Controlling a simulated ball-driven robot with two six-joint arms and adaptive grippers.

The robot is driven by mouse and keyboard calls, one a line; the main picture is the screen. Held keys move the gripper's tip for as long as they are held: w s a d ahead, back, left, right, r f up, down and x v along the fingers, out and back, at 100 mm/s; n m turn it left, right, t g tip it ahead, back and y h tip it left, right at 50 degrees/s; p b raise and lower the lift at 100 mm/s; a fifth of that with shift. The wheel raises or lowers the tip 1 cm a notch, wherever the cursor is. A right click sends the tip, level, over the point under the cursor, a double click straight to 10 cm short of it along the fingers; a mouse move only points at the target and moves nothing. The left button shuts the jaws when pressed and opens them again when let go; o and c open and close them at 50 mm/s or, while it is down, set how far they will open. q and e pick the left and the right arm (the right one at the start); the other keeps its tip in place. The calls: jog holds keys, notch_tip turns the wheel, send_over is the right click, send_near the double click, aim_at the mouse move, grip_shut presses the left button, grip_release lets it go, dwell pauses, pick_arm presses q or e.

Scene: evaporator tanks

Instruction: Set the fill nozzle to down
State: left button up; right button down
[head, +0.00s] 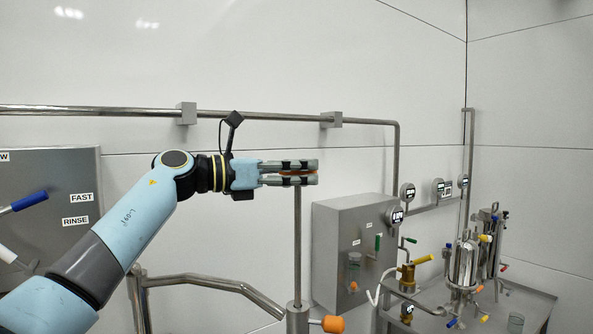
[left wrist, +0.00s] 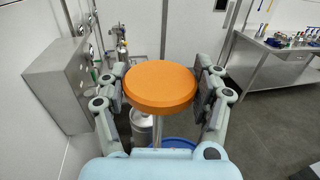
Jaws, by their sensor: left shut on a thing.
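A round orange knob (left wrist: 160,85) tops a thin vertical steel rod (head: 297,240), which I take to be the fill nozzle's handle. My left gripper (head: 290,172) reaches in from the left and is shut on the orange knob, with one finger on each side of it in the left wrist view. In the head view only a thin orange strip of the knob shows between the fingers. The rod stands upright in a steel fitting (head: 297,318) at the bottom edge. My right gripper is not in view.
A second orange knob (head: 333,324) sticks out right of the fitting. A steel control box (head: 335,225) is on the wall just right of the rod. Bent steel pipes (head: 215,283) lie below my left arm. A wall rail (head: 260,115) runs above it. Small tanks (head: 463,263) stand right.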

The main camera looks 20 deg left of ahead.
aim_at(296, 306)
pick_arm(q)
jog(key=c, duration=0.3)
jog(key=shift+f, duration=0.15)
notch_tip(296, 306, down, 24)
jog(key=b, duration=2)
jog(key=shift+f+b, duration=0.55)
jog(key=shift+f, duration=0.2)
jog(key=o, duration=1.7)
jog(key=shift+a, duration=0.1)
jog(key=shift+r, duration=0.1)
